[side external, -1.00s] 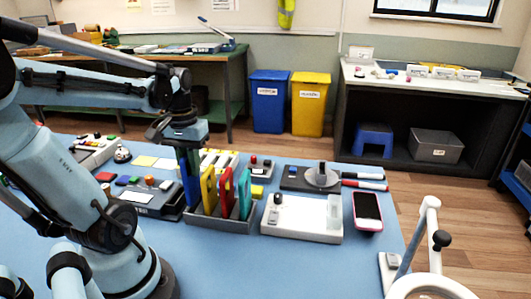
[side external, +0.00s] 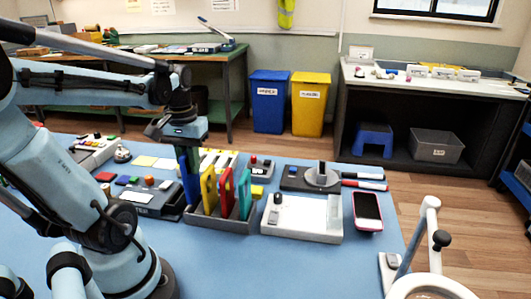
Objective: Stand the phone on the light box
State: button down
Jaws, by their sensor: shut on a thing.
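My gripper (side external: 187,146) points down over the left end of a dark grey rack (side external: 222,224). It is shut on a blue upright slab (side external: 190,176), probably a phone, whose lower part stands at the rack; I cannot tell whether it is clear of the slot. Yellow (side external: 208,186), red (side external: 226,188) and green (side external: 244,194) slabs stand upright in the rack to its right. A flat white box (side external: 300,221), possibly the light box, lies right of the rack. A pink-edged phone (side external: 367,209) lies flat, dark screen up, to the right of that box.
A black device with coloured buttons (side external: 150,200) sits left of the rack. A dark plate with a round grey dial (side external: 322,177) and red-and-white pens (side external: 364,182) lie behind the white box. A white lamp-like arm (side external: 425,230) stands at the front right. The blue table in front is clear.

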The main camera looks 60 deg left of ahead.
notch_tip(320, 180, up, 11)
jog(key=shift+f, duration=0.2)
jog(key=w+d+r, duration=0.1)
jog(key=w+d, duration=0.4)
jog(key=w, duration=0.4)
jog(key=w+d+r, duration=0.1)
jog(key=w+d, duration=0.4)
jog(key=w, duration=0.5)
jog(key=w+d+f, duration=0.2)
jog(key=w+d, duration=0.5)
jog(key=d, duration=0.6)
notch_tip(320, 180, down, 8)
jog(key=shift+a+f, duration=0.15)
jog(key=shift+a, duration=0.2)
jog(key=shift+f, duration=0.45)
jog(key=shift+f, duration=0.55)
jog(key=shift+f, duration=0.8)
